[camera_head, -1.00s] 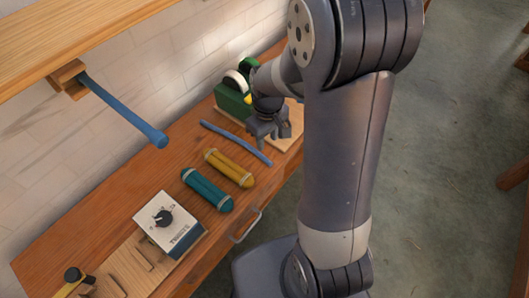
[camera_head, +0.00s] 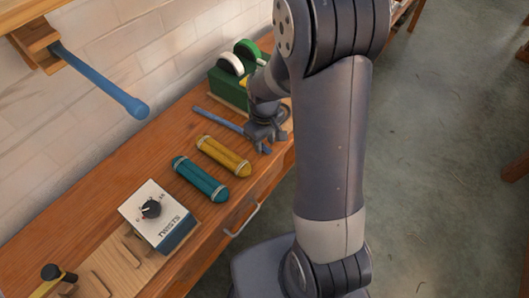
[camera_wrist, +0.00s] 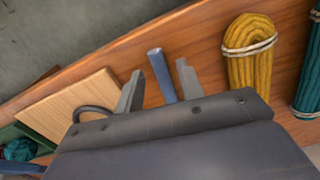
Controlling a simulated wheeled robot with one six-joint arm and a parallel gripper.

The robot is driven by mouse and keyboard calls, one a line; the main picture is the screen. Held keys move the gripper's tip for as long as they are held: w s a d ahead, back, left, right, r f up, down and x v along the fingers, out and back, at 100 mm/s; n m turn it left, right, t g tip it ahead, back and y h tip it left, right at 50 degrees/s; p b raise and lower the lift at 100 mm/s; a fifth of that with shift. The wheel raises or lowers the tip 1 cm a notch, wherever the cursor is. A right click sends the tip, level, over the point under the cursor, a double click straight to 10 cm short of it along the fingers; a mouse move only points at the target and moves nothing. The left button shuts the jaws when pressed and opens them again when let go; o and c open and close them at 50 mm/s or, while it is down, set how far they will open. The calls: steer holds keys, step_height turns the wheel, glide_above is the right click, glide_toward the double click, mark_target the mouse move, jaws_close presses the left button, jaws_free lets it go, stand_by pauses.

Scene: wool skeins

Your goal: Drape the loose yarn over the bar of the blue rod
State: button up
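The loose yarn (camera_head: 218,118) is a thin blue-violet strand lying on the wooden bench. My gripper (camera_head: 268,145) is low over its near right end. In the wrist view the end of the yarn (camera_wrist: 162,72) lies between my two open fingers (camera_wrist: 159,76), with a gap on each side. Part of the yarn is hidden by the gripper in both views. The blue rod (camera_head: 100,80) juts out from a wooden block under the shelf, at the upper left, with a thicker rounded tip. Its bar is bare.
A yellow skein (camera_head: 222,156) and a teal skein (camera_head: 199,179) lie beside the yarn. A white dial box (camera_head: 158,215) stands farther left. A green device (camera_head: 232,86) with wheels is behind the gripper. The wooden shelf (camera_head: 22,12) overhangs the rod.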

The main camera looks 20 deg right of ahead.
steer(key=shift+f, duration=0.55)
steer(key=shift+r, duration=0.1)
steer(key=c, duration=0.7)
step_height(320, 180, up, 12)
steer(key=p, duration=0.9)
steer(key=s+a+r+p, duration=0.1)
steer(key=a+r+p, duration=0.1)
steer(key=a+r, duration=0.3)
steer(key=s+a+r+p, duration=0.1)
steer(key=a+r+p, duration=0.2)
steer(key=a+r, duration=0.3)
steer(key=s+a+r+p, duration=0.1)
steer(key=a+r+p, duration=0.1)
steer(key=a+r, duration=0.4)
steer(key=shift+s+a+r+p, duration=0.3)
steer(key=shift+a+p, duration=0.1)
steer(key=shift+a, duration=0.2)
